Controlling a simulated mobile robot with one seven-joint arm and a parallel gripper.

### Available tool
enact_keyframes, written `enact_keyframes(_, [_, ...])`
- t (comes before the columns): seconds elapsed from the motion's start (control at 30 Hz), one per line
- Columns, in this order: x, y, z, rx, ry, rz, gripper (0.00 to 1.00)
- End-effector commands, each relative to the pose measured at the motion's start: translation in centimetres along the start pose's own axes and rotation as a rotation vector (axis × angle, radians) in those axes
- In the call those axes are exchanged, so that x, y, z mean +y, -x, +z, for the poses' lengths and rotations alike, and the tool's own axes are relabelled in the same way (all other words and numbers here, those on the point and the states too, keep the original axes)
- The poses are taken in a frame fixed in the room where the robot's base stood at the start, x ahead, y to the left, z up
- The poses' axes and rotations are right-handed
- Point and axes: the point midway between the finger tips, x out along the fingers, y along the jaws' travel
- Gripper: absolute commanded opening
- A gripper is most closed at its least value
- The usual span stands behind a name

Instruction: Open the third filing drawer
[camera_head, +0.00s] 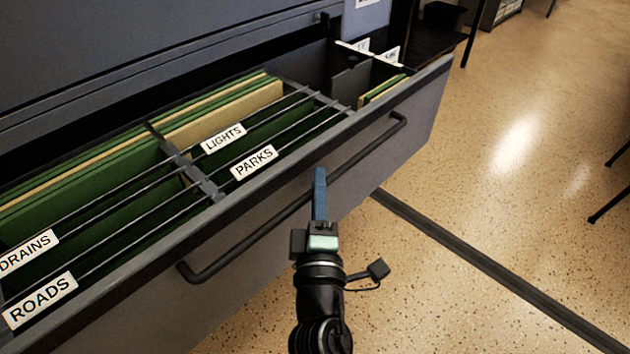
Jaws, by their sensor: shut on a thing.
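A grey filing drawer (415,108) stands pulled out from its cabinet (150,50), with its inside showing. Hanging files lie in it, with tabs reading DRAINS, ROADS, LIGHTS and PARKS. I cannot tell from this view which drawer of the cabinet it is. A dark bar handle (245,243) runs along its front. My gripper (320,185), with a blue finger, is at the middle of the handle and shut on it. The finger hides part of the bar, and its other finger is not clearly visible.
Speckled tan floor (500,210) lies open to the right of the drawer. A dark strip (480,262) runs across it. Thin dark furniture legs (610,205) stand at the right edge. More dark furniture is at the top.

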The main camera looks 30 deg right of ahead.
Motion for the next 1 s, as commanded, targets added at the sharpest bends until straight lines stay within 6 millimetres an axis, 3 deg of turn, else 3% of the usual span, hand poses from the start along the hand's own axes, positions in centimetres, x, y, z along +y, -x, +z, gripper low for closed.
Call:
enact_keyframes(0.57, [-0.07,0.23,0.06,0.003,-0.001,-0.002,0.0])
enact_keyframes(0.6, [-0.07,0.23,0.05,0.003,-0.001,-0.002,0.25])
enact_keyframes(0.73, [-0.04,0.21,0.08,0.002,-0.001,-0.002,0.47])
enact_keyframes(1.0, [0.02,0.2,0.14,0.001,0.0,0.0,0.47])
